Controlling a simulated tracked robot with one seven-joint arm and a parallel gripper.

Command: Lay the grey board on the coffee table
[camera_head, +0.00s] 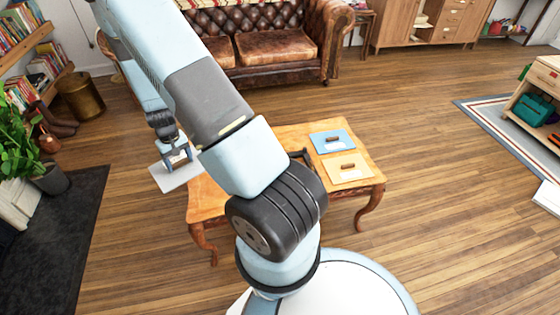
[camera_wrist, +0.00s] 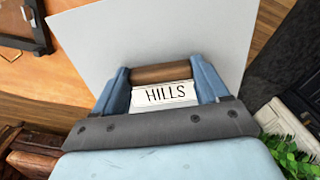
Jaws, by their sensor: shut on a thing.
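The grey board (camera_head: 186,172) is held at the left end of the coffee table (camera_head: 208,207) in the head view, out past the table's left edge. In the wrist view the board (camera_wrist: 215,40) fills the upper middle, with a brown handle (camera_wrist: 160,72) and a white label reading "HILLS". My gripper (camera_head: 176,155) is shut on that handle; its blue fingers also show in the wrist view (camera_wrist: 160,85). A blue board (camera_head: 329,148) and a yellow-orange board (camera_head: 352,176), each with a handle, lie on the table's right part. My arm hides the table's middle.
A dark frame-like object (camera_head: 300,157) lies on the table beside my arm. A brown leather sofa (camera_head: 270,45) stands behind. A potted plant (camera_head: 18,150) and dark rug (camera_head: 65,235) are at the left. Open wooden floor lies to the right.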

